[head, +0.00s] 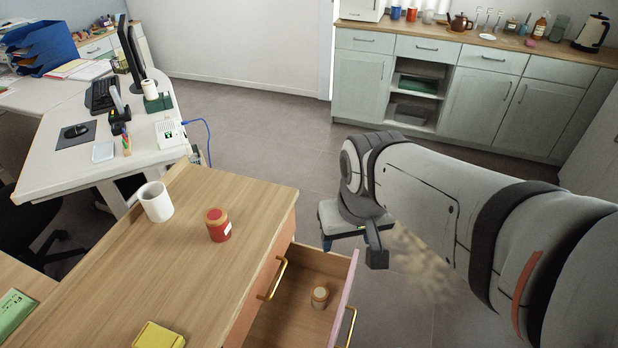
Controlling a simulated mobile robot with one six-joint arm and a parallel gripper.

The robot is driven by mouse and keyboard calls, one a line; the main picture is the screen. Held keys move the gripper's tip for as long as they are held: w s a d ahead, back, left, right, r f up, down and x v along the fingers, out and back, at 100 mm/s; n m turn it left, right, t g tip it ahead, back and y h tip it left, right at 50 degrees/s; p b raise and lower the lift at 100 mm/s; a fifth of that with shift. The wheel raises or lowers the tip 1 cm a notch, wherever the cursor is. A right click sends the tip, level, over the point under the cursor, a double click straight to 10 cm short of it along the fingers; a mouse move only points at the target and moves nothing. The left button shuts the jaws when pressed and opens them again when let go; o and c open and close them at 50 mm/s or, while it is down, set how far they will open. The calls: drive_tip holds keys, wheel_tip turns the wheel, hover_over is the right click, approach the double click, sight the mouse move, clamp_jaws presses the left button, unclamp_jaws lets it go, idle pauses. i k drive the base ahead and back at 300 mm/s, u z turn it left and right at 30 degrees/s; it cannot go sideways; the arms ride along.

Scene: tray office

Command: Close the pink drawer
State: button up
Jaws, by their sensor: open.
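The pink drawer (346,292) is pulled out from the wooden-topped cabinet (230,260). Its thin pink front faces right, and a brass handle (350,328) is on that outer side, cut by the bottom edge. A small jar (320,297) with a pale label stands inside the drawer. My gripper (352,250) is open and empty, near the drawer's far front corner. It appears apart from the drawer, but the exact gap is hard to tell. Part of the gripper is hidden behind my own arm.
A white mug (155,202), a red jar (217,225) and a yellow item (158,336) are on the cabinet top. A peach drawer with a brass handle (275,278) is shut. A desk (130,160) stands left; floor (260,130) behind is clear.

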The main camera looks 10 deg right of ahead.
sight(288, 319)
drive_tip(key=u, duration=0.2)
drive_tip(key=k, duration=1.75)
drive_tip(key=z, duration=0.15)
drive_tip(key=i, duration=1)
drive_tip(key=z, duration=0.85)
drive_tip(key=i, duration=0.35)
drive_tip(key=u, duration=0.4)
